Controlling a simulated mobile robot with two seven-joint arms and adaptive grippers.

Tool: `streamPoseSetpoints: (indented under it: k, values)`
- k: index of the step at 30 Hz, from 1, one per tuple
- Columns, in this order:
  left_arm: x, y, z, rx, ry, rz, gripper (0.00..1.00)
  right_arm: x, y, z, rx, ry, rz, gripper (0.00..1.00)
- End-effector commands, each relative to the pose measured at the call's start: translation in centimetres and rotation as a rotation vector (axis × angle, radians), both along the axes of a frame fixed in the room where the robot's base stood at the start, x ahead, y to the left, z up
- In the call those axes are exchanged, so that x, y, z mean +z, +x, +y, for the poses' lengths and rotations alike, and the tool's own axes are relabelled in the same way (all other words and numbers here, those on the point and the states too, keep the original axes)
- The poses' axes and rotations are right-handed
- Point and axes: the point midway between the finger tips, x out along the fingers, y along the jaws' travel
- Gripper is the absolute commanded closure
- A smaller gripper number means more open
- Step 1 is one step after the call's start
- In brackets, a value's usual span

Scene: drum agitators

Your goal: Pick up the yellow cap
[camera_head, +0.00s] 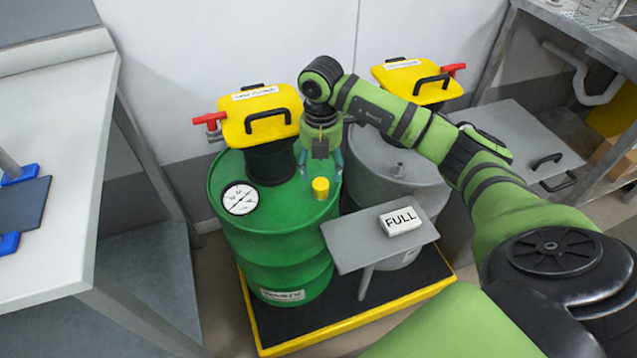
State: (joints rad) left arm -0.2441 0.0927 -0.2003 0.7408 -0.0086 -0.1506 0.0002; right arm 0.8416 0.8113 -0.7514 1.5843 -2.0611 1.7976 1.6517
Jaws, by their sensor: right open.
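The yellow cap (320,186) is a small yellow cylinder on the top of the green drum (275,230), near the drum's right edge. My right gripper (322,172) comes in from the right and points down above the cap. Its fingers are open and spread to either side just above the cap. I cannot tell whether they touch it. My left gripper is not in view.
Yellow-lidded agitators (261,115) stand on the green drum and on the grey drum (392,165). A dial gauge (239,198) sits on the green drum. A grey shelf (361,245) holds a "FULL" block (400,221). A white bench (60,150) stands at left.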

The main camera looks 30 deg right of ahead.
Motion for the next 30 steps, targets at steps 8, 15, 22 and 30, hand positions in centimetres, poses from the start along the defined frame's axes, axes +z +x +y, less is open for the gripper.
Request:
streamPoseSetpoints:
  k: [8,15,22,30]
  values:
    - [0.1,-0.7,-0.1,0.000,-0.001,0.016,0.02,-3.9,-0.1,0.2,0.002,0.004,0.003,0.33]
    - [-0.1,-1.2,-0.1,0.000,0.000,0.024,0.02,-5.9,0.0,0.2,0.003,0.004,-0.001,0.33]
    - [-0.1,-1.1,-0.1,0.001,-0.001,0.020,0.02,-5.9,0.0,0.2,0.003,0.004,-0.002,0.53]
    - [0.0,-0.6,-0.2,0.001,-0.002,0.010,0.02,-5.9,-0.1,0.2,0.004,0.006,-0.001,0.78]
